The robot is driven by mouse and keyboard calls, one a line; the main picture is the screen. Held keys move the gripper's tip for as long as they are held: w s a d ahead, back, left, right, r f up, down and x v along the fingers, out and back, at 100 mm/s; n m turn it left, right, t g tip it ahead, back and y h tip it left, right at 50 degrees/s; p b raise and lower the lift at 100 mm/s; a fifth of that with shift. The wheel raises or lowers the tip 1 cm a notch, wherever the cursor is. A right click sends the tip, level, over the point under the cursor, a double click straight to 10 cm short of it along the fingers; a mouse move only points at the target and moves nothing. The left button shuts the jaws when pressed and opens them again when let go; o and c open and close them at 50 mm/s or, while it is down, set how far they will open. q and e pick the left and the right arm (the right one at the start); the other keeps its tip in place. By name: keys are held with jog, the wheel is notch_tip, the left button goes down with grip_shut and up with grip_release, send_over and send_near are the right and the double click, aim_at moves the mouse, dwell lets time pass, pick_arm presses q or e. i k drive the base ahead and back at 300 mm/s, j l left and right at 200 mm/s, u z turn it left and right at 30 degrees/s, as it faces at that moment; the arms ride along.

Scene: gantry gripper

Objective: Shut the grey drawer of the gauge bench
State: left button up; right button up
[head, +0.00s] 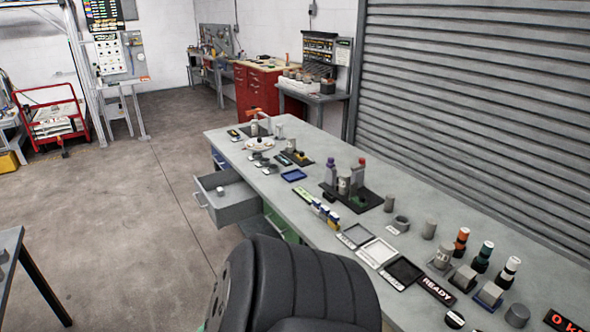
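The grey drawer (236,211) of the gauge bench (340,172) stands pulled out from the bench's left side, toward the open floor. Its front has a light handle (199,200). A small whitish object (220,190) lies inside the drawer. A blue front (218,160) shows beyond it under the bench top, and a green part (283,226) shows on the near side. Neither of my grippers is in view, and nothing is seen touching the drawer. The near part of the bench's left side is hidden.
The bench top holds gauges, cylinders, a blue tray (294,175), a black mat (368,203) and bottles. The floor (130,220) left of the drawer is clear. A dark table (30,285) stands at the lower left. A red cabinet (256,92) and a red cart (52,118) are farther back.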

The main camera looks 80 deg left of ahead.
aim_at(241, 202)
jog(key=u, duration=3.4)
jog(key=i+j+z, duration=0.1)
jog(key=i, duration=0.2)
jog(key=i+j+z, duration=0.15)
jog(key=i, duration=0.15)
